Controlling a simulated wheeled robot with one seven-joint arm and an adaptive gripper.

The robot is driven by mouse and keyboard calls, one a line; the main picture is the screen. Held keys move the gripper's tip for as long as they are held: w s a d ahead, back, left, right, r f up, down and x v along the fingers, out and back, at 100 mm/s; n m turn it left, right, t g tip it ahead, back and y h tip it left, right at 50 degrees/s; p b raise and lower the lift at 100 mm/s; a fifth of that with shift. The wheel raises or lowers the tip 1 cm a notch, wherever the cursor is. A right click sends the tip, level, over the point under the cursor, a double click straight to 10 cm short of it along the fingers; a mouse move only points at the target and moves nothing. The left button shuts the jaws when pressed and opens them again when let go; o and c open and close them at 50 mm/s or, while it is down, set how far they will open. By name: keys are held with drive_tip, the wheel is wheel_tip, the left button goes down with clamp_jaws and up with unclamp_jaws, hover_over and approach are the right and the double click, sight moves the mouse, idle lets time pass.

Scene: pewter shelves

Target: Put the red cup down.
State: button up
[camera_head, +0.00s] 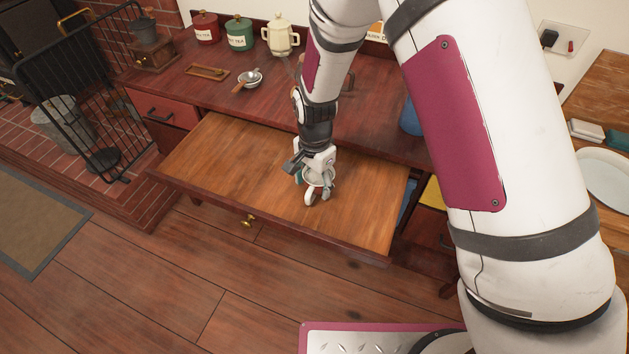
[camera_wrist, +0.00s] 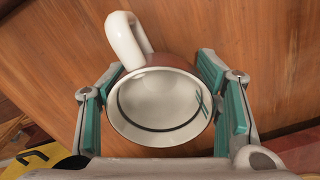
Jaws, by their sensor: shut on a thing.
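The red cup (camera_wrist: 158,105) is between the two teal-padded fingers of my gripper (camera_wrist: 163,100) in the wrist view. Its white inside with a dark ring faces the camera, and its white handle (camera_wrist: 125,38) points toward the upper left. A strip of its red-brown outer wall shows above the rim. In the head view, my gripper (camera_head: 315,168) is shut on the cup (camera_head: 320,182) over the bare wooden board of the pulled-out drawer (camera_head: 240,165), right of its middle. I cannot tell whether the cup touches the board.
The board is clear around the cup. A dark red counter (camera_head: 200,82) behind holds a red tin (camera_head: 205,28), a green tin (camera_head: 239,34), a cream pot (camera_head: 281,36) and a small bowl (camera_head: 250,77). A black fire guard (camera_head: 85,90) stands at left.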

drive_tip(key=shift+f, duration=0.15)
drive_tip(key=o, duration=1.3)
drive_tip(key=s+d+r+n+t, duration=0.1)
drive_tip(key=d+r, duration=0.3)
drive_tip(key=r, duration=0.7)
drive_tip(key=s+d+r+n, duration=0.1)
drive_tip(key=s+d+r, duration=0.15)
drive_tip(key=r, duration=0.95)
drive_tip(key=s+d+r+n+t, duration=0.2)
drive_tip(key=s+d+r+n, duration=0.1)
drive_tip(key=s+d+r, duration=0.2)
drive_tip(key=s+d+r+n+t, duration=0.2)
drive_tip(key=s+d+r, duration=0.3)
drive_tip(key=s+d, duration=0.4)
drive_tip(key=s+n, duration=0.1)
drive_tip(key=s, duration=0.3)
drive_tip(key=shift+s+d+r, duration=0.25)
drive_tip(key=shift+d+r, duration=0.1)
drive_tip(key=shift+r, duration=0.05)
